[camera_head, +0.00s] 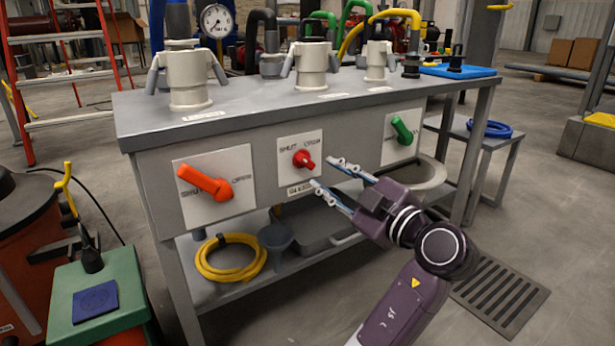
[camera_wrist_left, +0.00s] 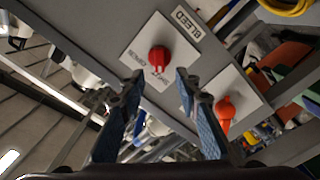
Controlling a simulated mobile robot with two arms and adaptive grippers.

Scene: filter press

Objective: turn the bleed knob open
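The bleed knob (camera_head: 303,158) is small and red, on a white plate (camera_head: 288,147) in the middle of the bench's front panel. The plate reads SHUT at left, with a second word at right; a small label sits below it. In the left wrist view the knob (camera_wrist_left: 159,57) shows beside the BLEED label (camera_wrist_left: 188,22), beyond my fingertips. My left gripper (camera_head: 322,172) is open and empty, its fingers pointing at the knob from the right. In the left wrist view the open left gripper (camera_wrist_left: 157,82) has blue-padded fingers apart, not visibly touching the knob. My right gripper is not in view.
An orange handle (camera_head: 205,183) is on the left plate and a green handle (camera_head: 402,130) on the right. Pale valve bodies (camera_head: 311,64) stand on the bench top (camera_head: 240,105). A yellow hose coil (camera_head: 230,270) and a grey tray (camera_head: 318,232) lie on the shelf below.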

